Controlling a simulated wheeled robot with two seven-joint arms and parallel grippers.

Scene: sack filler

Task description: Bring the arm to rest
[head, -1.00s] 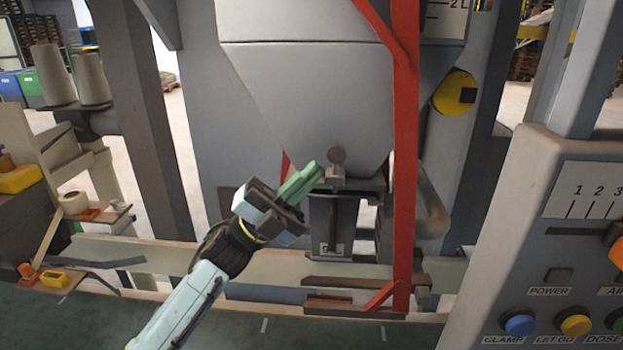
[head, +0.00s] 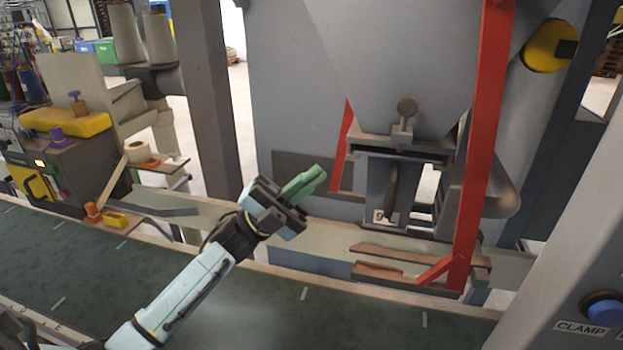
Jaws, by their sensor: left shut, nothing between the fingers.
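My left arm comes in from the lower left. My left gripper (head: 304,186) has green fingers, which are shut with nothing between them. It is held up in the air in front of the sack filler (head: 375,60), to the left of its spout (head: 392,190). It looks apart from the machine. My right gripper is not in the picture.
A red upright post (head: 484,150) stands right of the spout. A control panel (head: 570,270) with a blue CLAMP button (head: 604,308) is at the right edge. A green conveyor belt (head: 255,310) runs along the front, clear of sacks. A sewing machine (head: 60,160) stands at the left.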

